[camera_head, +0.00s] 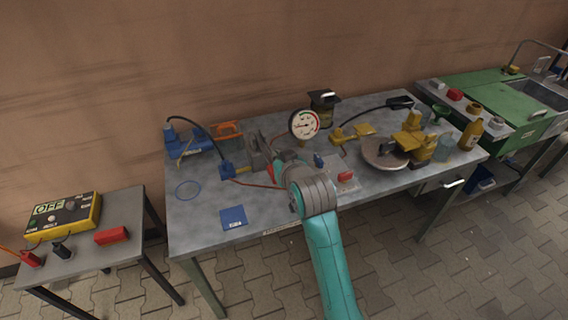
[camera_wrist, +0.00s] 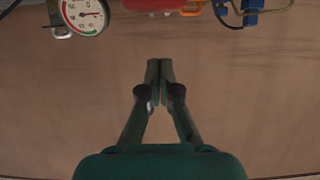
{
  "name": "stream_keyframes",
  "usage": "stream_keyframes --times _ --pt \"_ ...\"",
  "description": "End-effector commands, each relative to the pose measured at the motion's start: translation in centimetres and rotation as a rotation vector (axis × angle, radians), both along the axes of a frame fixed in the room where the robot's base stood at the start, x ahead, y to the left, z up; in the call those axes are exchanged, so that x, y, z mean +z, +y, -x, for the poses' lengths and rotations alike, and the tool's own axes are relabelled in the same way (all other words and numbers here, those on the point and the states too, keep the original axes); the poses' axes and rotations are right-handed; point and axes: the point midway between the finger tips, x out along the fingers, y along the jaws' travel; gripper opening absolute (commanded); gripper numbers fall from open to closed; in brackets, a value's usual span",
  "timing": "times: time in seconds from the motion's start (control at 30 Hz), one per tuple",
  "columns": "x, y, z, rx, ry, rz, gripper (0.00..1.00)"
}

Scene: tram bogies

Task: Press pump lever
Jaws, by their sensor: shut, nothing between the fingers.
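My gripper (camera_wrist: 160,68) is shut and empty in the wrist view, its fingers together in front of the brown wall. In the head view my arm reaches over the middle of the metal workbench (camera_head: 200,240), and its end is hard to make out. A blue device (camera_head: 187,145) with a black hose stands at the back left of the bench. A yellow device (camera_head: 352,132), also with a black hose, stands right of the gauge. I cannot tell which part is the pump lever. A red part (camera_wrist: 152,4) shows at the top of the wrist view, apart from the fingertips.
A round white gauge (camera_head: 304,124) stands near my arm's end; it also shows in the wrist view (camera_wrist: 84,14). A round metal plate (camera_head: 384,154) and yellow clamp parts (camera_head: 412,140) lie right. A yellow OFF box (camera_head: 62,217) is on the left table. The front-left bench is mostly clear.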

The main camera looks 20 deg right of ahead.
Motion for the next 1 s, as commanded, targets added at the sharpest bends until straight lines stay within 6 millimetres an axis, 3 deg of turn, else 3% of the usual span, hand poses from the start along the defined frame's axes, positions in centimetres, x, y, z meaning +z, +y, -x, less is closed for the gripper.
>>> stream_keyframes --times 0.13,0.3,1.0 --pt "-2.3 0.0 0.0 0.0 0.005 0.0 0.0" --pt "-3.7 0.0 0.2 0.0 0.002 0.0 0.0" --pt "-5.0 0.0 0.5 0.0 -0.027 0.0 0.0"
